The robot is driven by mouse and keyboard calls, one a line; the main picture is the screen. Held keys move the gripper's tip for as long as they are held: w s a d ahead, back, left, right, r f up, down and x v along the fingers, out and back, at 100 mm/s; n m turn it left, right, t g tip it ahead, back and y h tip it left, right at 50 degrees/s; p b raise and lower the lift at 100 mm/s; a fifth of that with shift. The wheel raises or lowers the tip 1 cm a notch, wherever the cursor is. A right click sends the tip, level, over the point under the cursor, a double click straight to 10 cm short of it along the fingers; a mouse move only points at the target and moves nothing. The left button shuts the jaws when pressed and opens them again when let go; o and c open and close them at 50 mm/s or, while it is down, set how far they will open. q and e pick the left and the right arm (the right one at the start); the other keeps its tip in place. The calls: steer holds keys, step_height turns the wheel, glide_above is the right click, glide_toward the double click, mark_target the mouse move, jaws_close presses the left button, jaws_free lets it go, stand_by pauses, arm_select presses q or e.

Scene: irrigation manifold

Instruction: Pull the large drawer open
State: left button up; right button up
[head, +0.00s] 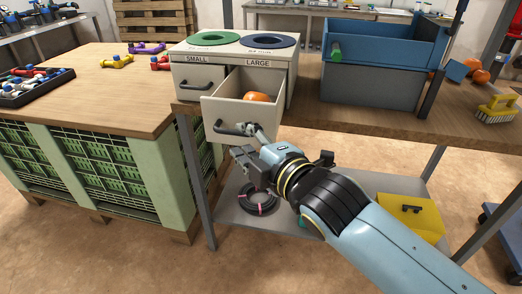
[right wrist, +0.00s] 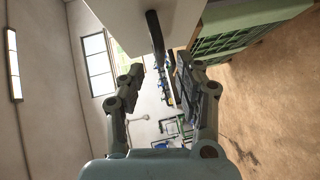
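The large drawer (head: 243,110), marked LARGE, is pulled part way out of the cream sorting cabinet (head: 193,53). An orange round thing (head: 257,97) lies inside it. Its black bar handle (head: 230,131) is on the front. My right gripper (head: 247,142) is at the drawer front by the right end of the handle. In the right wrist view the handle (right wrist: 155,34) shows between and beyond the fingers (right wrist: 158,82), which are spread with a gap on both sides. My left gripper is not in view.
The closed small drawer (head: 196,78) is to the left. A black coil (head: 258,199) and a yellow box (head: 410,213) lie on the lower shelf. A wooden-topped counter (head: 90,105) with green crates stands left.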

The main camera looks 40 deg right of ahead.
steer(key=s+r, duration=0.1)
steer(key=s, duration=0.5)
steer(key=shift+s+a, duration=0.2)
steer(key=shift+s, duration=0.1)
steer(key=shift+w+r, duration=0.1)
step_height(320, 180, down, 16)
steer(key=m+g, duration=0.1)
steer(key=g, duration=0.2)
steer(key=s+d+f+m+g, duration=0.1)
steer(key=s+f+g, duration=0.15)
steer(key=f, duration=0.35)
steer(key=s+d+f+m+g+b, duration=0.1)
steer(key=s+f+m, duration=0.15)
steer(key=f, duration=0.45)
steer(key=s+d+f+m+g, duration=0.1)
steer(key=s+f, duration=0.3)
steer(key=f, duration=0.2)
steer(key=s+d+f+m+g, duration=0.1)
steer(key=s+f+m+g, duration=0.3)
steer(key=s, duration=0.9)
steer(key=s+d+f+m+g, duration=0.2)
steer(key=s+f+m+g, duration=0.2)
steer(key=s+f, duration=0.6)
steer(key=s+m, duration=0.2)
steer(key=s, duration=0.1)
steer(key=shift+s+f, duration=0.15)
steer(key=shift+f, duration=0.15)
